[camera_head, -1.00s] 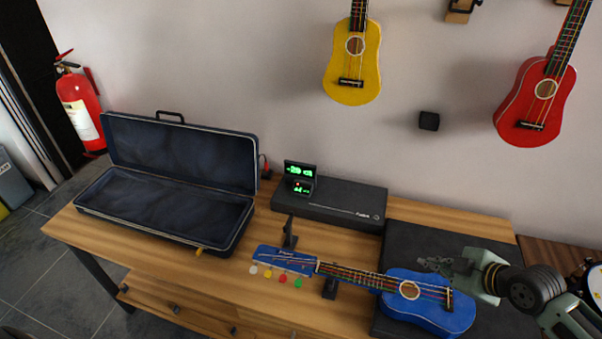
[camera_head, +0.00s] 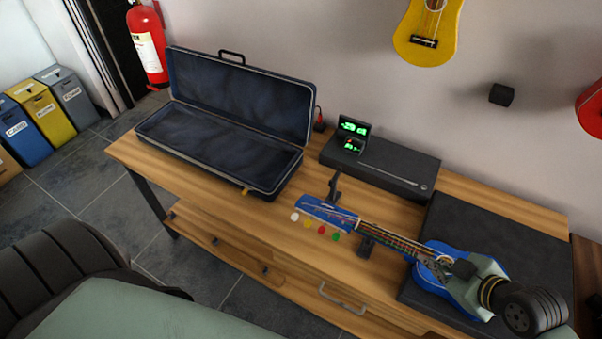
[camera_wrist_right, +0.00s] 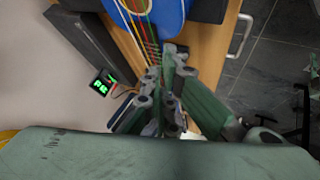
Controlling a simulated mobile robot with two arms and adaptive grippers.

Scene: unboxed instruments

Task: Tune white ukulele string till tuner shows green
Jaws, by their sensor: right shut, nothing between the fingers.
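A blue ukulele (camera_head: 456,296) lies on the bench, its neck pointing left. Its blue headstock (camera_head: 325,212) has white (camera_head: 295,217), yellow (camera_head: 306,223), red (camera_head: 321,230) and green (camera_head: 336,237) pegs along the near side. A tuner (camera_head: 353,128) with lit green characters stands behind it; its exact reading is too small to tell. My right gripper (camera_head: 430,266) is shut and empty over the ukulele's body, hiding part of it. In the right wrist view, the gripper (camera_wrist_right: 172,75) overlaps the coloured strings (camera_wrist_right: 143,30); contact cannot be told. My left gripper is out of view.
An open dark case (camera_head: 215,150) stands on the left of the bench (camera_head: 285,225). A black box (camera_head: 385,165) is behind the headstock, and a dark mat (camera_head: 520,245) lies under the ukulele's body. Small dark stands (camera_head: 334,187) are near the neck. A yellow ukulele (camera_head: 425,30) hangs on the wall.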

